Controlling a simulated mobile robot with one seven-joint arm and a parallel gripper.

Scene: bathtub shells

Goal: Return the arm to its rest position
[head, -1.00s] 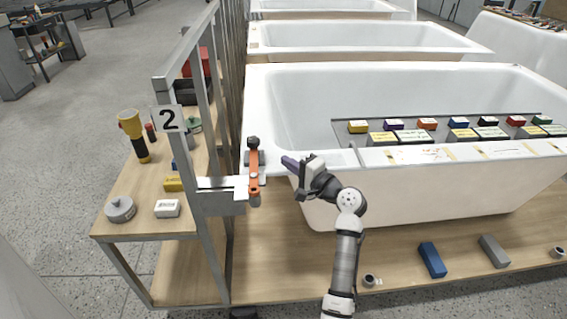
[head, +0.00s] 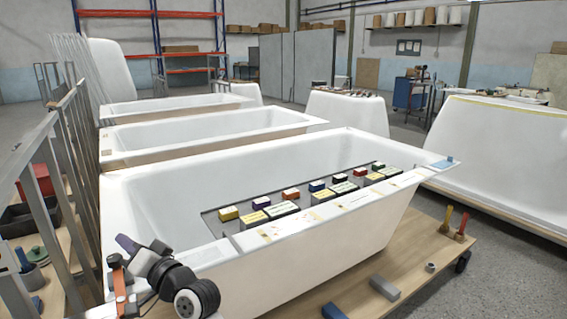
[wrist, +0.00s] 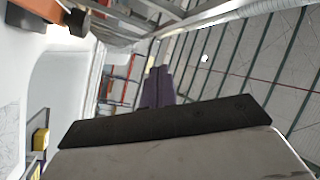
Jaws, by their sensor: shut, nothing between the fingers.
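My gripper (head: 127,244) is at the lower left of the head view, near the front left corner of the nearest white bathtub shell (head: 190,262). Its purple-grey fingers point up and to the left. In the wrist view the fingers (wrist: 157,88) lie close together with nothing between them. An orange clamp (head: 119,284) stands just left of my arm in the head view. My wrist overlaps the tub's front in the picture; I see no clear contact. The rest of my arm is cut off by the lower picture edge.
Several coloured blocks sit on a dark tray (head: 212,222) across the tub. A grey frame and shelf (head: 38,205) stand at the left. A blue block (head: 333,311) and a grey block (head: 384,288) lie on the wooden base.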

